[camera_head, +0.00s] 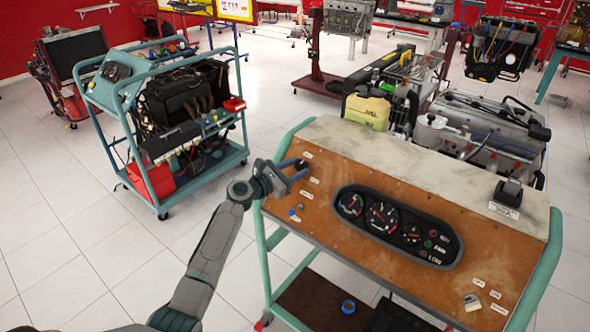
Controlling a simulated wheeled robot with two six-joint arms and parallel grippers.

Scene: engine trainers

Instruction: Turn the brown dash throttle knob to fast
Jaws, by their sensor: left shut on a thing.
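The brown dash panel (335,248) slopes on a trolley with a green tube frame. My left gripper (302,168) is at the panel's upper left corner, beside small white labels (314,181). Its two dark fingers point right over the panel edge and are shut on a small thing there. That thing is at the place of a dash knob, but the fingers hide it, so I cannot make out the brown throttle knob or which way it points. My right gripper is not in view.
A black gauge cluster (398,226) sits mid-panel. A blue knob or key (292,213) is below my gripper on the panel. A black switch (508,190) stands at the right. An engine (480,125) is behind. Another engine trolley (170,125) stands left, with free floor between.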

